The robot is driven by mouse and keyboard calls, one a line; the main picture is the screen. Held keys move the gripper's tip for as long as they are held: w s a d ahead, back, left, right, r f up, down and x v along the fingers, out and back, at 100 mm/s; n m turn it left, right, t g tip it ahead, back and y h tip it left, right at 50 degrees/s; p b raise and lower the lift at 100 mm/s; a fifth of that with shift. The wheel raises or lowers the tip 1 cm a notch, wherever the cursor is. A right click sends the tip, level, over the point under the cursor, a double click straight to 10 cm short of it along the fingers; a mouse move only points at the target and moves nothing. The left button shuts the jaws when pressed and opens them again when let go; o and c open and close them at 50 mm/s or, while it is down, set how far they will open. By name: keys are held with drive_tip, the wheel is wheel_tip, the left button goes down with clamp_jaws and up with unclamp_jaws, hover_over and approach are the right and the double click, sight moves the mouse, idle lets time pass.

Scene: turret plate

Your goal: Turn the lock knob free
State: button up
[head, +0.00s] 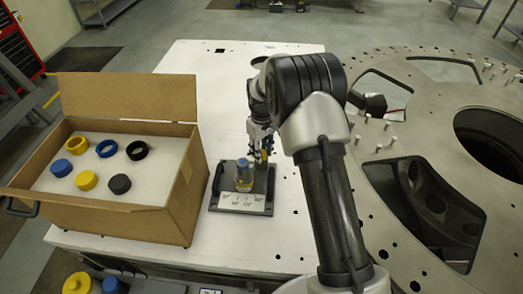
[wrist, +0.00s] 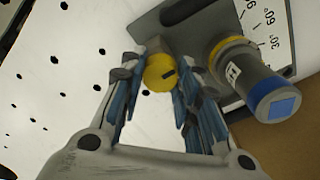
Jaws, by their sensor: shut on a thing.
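The lock knob (wrist: 160,73) is a small round yellow knob with a dark mark on its face. In the wrist view it sits between the blue-padded fingers of my gripper (wrist: 157,80), which is shut on it. In the head view my gripper (head: 262,142) is at the back of the dark fixture (head: 214,190), with a bit of yellow showing at its fingers. A grey post with a yellow ring and blue top (wrist: 277,98) stands on the fixture, right of my gripper in the wrist view. A white angle scale (wrist: 263,30) lies beside the post.
An open cardboard box (head: 165,215) with several yellow, blue and black rings and caps on white foam stands to the left. A large grey turret plate (head: 400,75) with openings and pins lies to the right. The white table (head: 290,240) is clear in front.

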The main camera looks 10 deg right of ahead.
idle(0.4)
drive_tip(key=o, duration=1.1)
wheel_tip(320, 180, up, 12)
idle(0.4)
